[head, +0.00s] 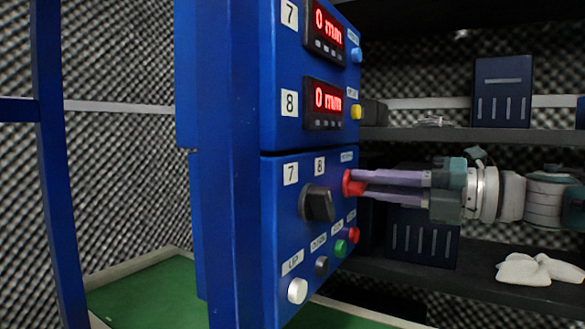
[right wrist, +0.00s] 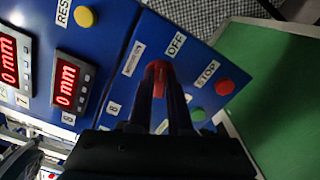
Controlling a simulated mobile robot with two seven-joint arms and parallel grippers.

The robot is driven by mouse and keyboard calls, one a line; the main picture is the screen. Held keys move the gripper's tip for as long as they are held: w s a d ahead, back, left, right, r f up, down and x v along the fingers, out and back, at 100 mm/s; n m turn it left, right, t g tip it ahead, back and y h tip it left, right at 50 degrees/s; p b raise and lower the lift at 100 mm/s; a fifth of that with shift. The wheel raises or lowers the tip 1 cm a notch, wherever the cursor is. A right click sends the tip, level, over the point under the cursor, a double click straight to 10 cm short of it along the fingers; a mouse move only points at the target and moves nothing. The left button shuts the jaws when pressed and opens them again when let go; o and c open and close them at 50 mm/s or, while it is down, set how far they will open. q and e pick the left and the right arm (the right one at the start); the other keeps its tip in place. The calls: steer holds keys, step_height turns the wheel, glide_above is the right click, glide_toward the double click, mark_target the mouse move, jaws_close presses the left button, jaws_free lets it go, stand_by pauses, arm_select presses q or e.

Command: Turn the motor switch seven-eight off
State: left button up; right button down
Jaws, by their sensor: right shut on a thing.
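The red motor switch (head: 350,184) is on the front of the blue control box, at its right side in the head view. In the right wrist view the red switch (right wrist: 157,76) lies between a motor label and an OFF label (right wrist: 175,45). My right gripper (head: 368,183) comes in from the right, with its fingers closed around the switch. In the right wrist view the fingers of the right gripper (right wrist: 161,96) are on both sides of it. The switch's exact angle is hard to tell. My left gripper is in neither view.
A black selector knob (head: 318,204) marked 7 and 8 is left of the switch. Below are a green button (head: 340,248), a red stop button (head: 353,235) and a white UP button (head: 297,290). Two displays read 0 mm above. Dark shelves (head: 440,140) stand behind my right arm.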

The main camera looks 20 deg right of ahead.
steer(key=m+p, duration=0.2)
steer(key=m, duration=0.2)
steer(key=shift+m, duration=0.4)
steer(key=shift+f, duration=0.1)
steer(key=c, duration=0.8)
jaws_free()
steer(key=shift+c, duration=0.2)
steer(key=p+v, duration=0.1)
steer(key=v, duration=0.9)
steer(key=shift+p, duration=0.35)
